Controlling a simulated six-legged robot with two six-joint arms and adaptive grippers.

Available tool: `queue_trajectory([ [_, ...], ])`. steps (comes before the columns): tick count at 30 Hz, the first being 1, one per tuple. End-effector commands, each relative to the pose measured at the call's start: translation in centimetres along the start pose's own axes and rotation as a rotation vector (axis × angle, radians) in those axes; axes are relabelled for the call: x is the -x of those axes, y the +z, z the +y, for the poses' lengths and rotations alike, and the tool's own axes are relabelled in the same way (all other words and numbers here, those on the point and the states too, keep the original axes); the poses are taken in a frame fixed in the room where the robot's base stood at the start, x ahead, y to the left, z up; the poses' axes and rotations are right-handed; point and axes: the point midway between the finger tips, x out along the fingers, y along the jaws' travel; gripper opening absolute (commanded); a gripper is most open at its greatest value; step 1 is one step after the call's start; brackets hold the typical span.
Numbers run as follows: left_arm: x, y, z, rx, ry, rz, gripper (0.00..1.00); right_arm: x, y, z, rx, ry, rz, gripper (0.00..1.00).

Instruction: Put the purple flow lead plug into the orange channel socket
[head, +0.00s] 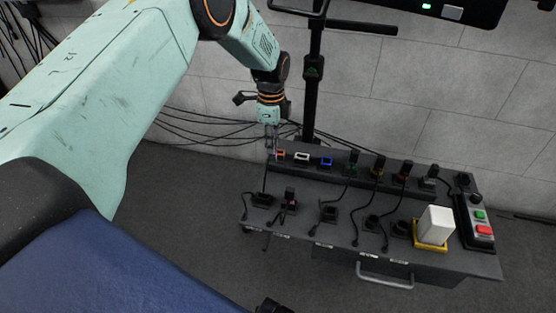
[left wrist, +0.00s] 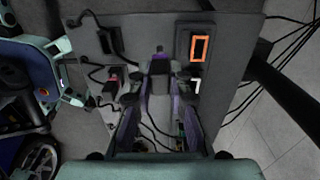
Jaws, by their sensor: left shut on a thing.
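My left gripper (head: 270,138) points down over the left end of the socket strip, close to the orange channel socket (head: 281,155). In the left wrist view its fingers (left wrist: 160,78) are closed together on a mostly hidden dark plug with purple showing around it, which I take as the purple flow lead plug (left wrist: 159,63). The orange socket (left wrist: 199,47) shows as an empty orange frame to the right of the fingertips there, apart from the plug. My right gripper is not clearly seen.
The white socket (head: 302,156) and blue socket (head: 327,162) sit right of the orange one, then several plugged leads. Holders with black leads line the bench front (head: 300,238). A pink-marked plug (left wrist: 115,82) stands nearby. A white block (head: 435,225) and button box (head: 480,222) are at right.

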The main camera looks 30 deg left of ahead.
Motion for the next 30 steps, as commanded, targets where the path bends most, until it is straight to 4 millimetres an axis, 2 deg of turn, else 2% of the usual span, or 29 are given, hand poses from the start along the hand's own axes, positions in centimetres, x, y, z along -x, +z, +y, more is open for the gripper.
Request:
queue_trajectory([
  [30, -0.2, 0.0, -5.1, 0.000, -0.002, -0.001, 0.00, -5.0, 0.0, 0.0, 0.000, 0.000, 0.000, 0.40],
])
